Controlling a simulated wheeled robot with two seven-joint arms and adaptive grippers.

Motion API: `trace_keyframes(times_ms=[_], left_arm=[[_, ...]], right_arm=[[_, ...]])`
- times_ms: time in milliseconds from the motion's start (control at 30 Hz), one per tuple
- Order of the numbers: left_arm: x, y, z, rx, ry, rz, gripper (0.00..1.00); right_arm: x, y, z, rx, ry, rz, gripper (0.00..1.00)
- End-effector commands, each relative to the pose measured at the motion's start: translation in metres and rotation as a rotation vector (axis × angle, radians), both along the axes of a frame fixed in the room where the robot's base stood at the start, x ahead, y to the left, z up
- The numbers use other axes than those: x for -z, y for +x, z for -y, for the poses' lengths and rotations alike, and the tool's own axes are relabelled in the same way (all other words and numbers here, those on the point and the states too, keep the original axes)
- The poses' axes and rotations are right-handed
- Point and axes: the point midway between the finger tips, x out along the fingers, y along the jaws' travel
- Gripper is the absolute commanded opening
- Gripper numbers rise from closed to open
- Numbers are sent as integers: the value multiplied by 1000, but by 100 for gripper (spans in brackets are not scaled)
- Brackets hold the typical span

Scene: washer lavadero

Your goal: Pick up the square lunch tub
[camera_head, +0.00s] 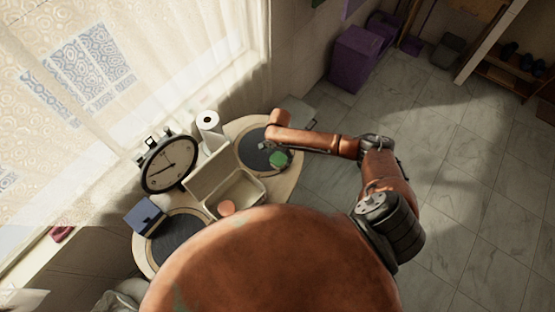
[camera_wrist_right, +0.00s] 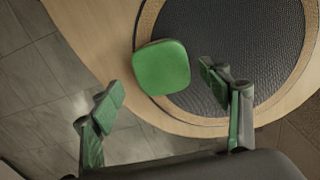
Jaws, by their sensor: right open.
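The square lunch tub is a green, rounded-square item (camera_head: 278,159) near the right end of the wooden table. In the right wrist view the tub (camera_wrist_right: 161,66) lies partly on the dark round mat and partly on bare wood. My right gripper (camera_head: 266,147) is over that end of the table, beside the tub in the head view. In the wrist view its two green-padded fingers (camera_wrist_right: 161,82) are spread wide, with the tub beyond and between their tips and nothing held. Contact with the tub does not show. My left gripper is not in view.
The table also holds an open beige bin (camera_head: 257,187), a pinkish round item (camera_head: 226,208), a black-rimmed clock (camera_head: 170,164), a white paper roll (camera_head: 208,124) and a blue box (camera_head: 144,215). A dark round mat (camera_head: 252,152) lies at the right end. Open tiled floor is right of the table.

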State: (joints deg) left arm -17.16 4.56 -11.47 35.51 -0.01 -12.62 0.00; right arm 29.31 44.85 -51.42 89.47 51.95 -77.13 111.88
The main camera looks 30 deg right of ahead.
Motion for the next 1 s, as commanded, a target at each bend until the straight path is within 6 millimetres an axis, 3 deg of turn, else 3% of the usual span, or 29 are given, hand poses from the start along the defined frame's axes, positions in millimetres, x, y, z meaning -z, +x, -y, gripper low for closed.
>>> trace_keyframes(times_ms=[100, 233, 400, 667, 1000], left_arm=[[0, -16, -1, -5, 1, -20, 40], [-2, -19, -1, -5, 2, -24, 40], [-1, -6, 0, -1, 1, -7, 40], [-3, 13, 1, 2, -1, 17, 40], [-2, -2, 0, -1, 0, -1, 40]], right_arm=[[13, 1, -3, -3, 1, 0, 70], [32, 2, -3, -2, -1, 0, 70], [51, 2, -3, -1, 1, 2, 70], [53, 1, -2, 0, 1, 2, 70], [53, 1, -2, 1, 1, 2, 47]])
